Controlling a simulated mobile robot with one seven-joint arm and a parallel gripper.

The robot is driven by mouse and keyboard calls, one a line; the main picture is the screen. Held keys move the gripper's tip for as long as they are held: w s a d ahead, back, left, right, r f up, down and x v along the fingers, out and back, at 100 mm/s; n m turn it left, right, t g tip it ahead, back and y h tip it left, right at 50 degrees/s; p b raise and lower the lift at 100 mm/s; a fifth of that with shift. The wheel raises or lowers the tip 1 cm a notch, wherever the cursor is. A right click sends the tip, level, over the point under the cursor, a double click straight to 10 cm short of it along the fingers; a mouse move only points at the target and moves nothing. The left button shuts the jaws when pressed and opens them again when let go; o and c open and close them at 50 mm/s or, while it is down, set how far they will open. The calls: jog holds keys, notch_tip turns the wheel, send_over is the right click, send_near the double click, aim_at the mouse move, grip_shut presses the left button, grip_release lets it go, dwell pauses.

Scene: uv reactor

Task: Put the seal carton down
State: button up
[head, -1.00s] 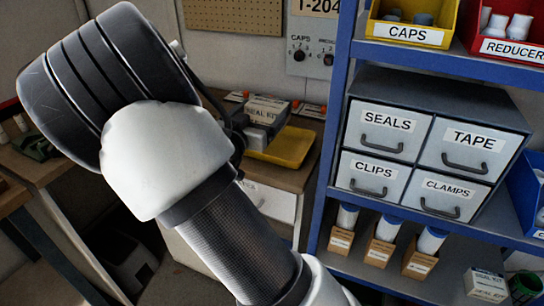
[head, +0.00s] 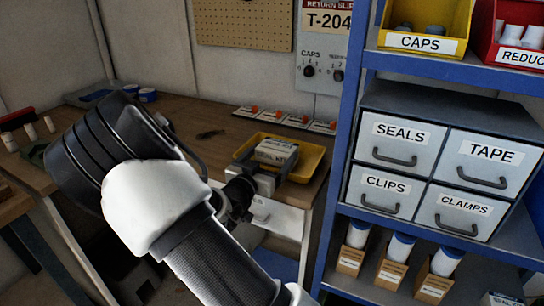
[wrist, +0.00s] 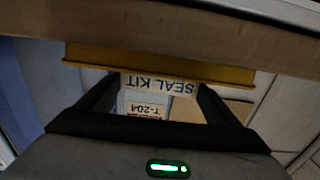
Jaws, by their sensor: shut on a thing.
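The seal carton (head: 277,151) is a small pale box labelled SEAL KIT. My gripper (head: 270,173) is shut on it, holding it level over the yellow tray (head: 311,160) on the bench. In the wrist view the carton (wrist: 160,86) sits between my two dark fingers, its lettering upside down. The tray's yellow edge (wrist: 160,68) runs just beyond it. The carton's underside is hidden, so I cannot tell whether it touches the tray.
Several white cards with orange pieces (head: 262,112) lie behind the tray. The blue shelf (head: 342,125) stands close on the right, with a grey drawer cabinet (head: 440,108). The wooden bench top (head: 185,112) is mostly clear left of the tray. A T-204 panel (head: 322,60) hangs behind.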

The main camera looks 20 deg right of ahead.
jog(key=shift+f, duration=0.25)
jog(key=o, duration=1.2)
jog(key=shift+c, duration=0.2)
jog(key=shift+r, duration=0.2)
jog(key=shift+s+a, duration=0.1)
jog(key=shift+a, duration=0.05)
jog(key=p+v, duration=0.1)
jog(key=v, duration=1)
jog(key=shift+s+a, duration=0.2)
jog(key=shift+s, duration=0.05)
